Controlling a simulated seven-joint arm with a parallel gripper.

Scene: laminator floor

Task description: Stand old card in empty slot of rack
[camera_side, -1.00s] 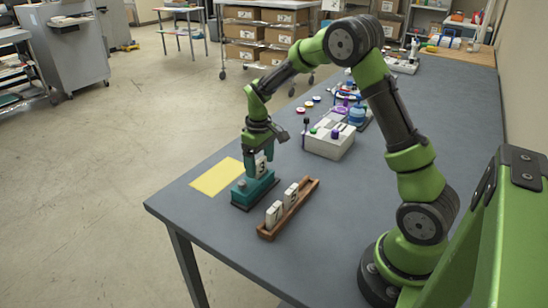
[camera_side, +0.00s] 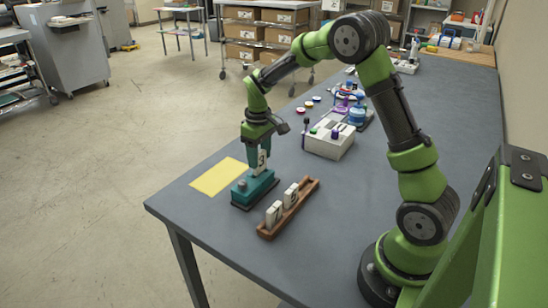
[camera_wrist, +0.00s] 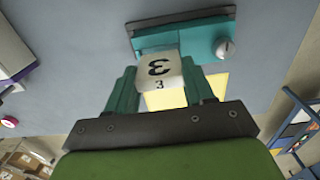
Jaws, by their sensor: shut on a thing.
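The card also shows in the wrist view (camera_wrist: 160,70) between the two teal fingers (camera_wrist: 163,88). It is right over the teal stand (camera_side: 252,192); I cannot tell whether its lower edge is clear of the stand. The stand, with a silvery knob, also shows in the wrist view (camera_wrist: 185,38). The brown wooden rack (camera_side: 268,233) lies to the right, holding two white cards, a nearer one (camera_side: 273,214) and a farther one (camera_side: 291,195). Its far end looks bare.
A yellow sheet (camera_side: 217,177) lies flat left of the stand. A pale box with coloured tops (camera_side: 328,142) and several bottles stand farther back. The table (camera_side: 350,225) is clear right of the rack. The table's front edge is close to the stand and rack.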

